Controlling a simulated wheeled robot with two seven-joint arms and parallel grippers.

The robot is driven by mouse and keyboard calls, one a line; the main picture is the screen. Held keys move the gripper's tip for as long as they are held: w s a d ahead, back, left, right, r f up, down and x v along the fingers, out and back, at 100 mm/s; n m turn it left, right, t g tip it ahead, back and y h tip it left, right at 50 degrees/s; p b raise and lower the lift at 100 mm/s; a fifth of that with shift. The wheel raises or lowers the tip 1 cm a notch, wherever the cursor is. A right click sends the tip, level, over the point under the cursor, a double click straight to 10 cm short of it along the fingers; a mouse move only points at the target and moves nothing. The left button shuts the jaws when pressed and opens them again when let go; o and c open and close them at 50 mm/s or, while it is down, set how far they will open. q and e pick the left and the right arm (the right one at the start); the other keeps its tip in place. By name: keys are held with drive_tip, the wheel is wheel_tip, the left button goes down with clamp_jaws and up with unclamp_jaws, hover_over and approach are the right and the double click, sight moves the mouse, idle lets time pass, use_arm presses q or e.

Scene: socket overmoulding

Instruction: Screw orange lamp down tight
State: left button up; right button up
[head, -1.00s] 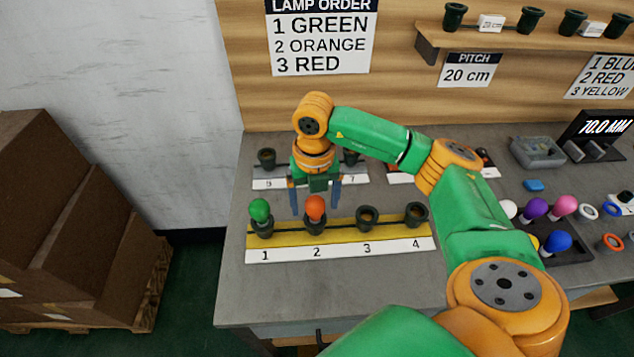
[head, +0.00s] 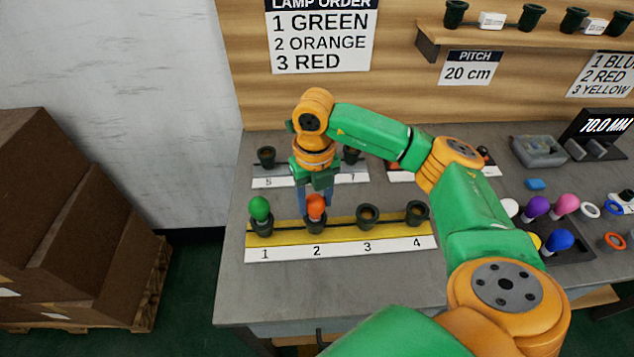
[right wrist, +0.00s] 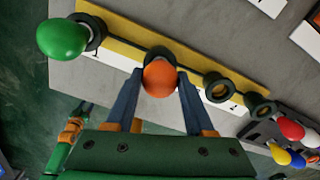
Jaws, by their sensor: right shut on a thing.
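The orange lamp (head: 315,206) stands upright in the dark socket (head: 316,225) at position 2 of the yellow strip. It also shows in the right wrist view (right wrist: 159,79). My right gripper (head: 315,207) points down over it and is shut on the orange lamp, with one blue-grey finger on each side of the bulb. The lamp's base and threads are hidden, so I cannot tell how deep it sits. What looks like my left gripper (right wrist: 83,108) is small at the lower left of the right wrist view; its jaw state is unclear.
A green lamp (head: 260,208) stands close by in socket 1. Sockets 3 (head: 367,215) and 4 (head: 416,212) are empty. A rear strip (head: 290,182) with more sockets lies behind the gripper. Loose coloured lamps (head: 537,207) lie at the right. The front of the bench is clear.

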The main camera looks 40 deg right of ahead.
drive_tip(key=m, duration=0.3)
drive_tip(key=shift+r, duration=0.1)
drive_tip(key=o, duration=0.8)
drive_tip(key=shift+m, duration=0.7)
drive_tip(key=o, duration=0.4)
wheel_tip(320, 180, up, 7)
drive_tip(key=shift+f, duration=0.1)
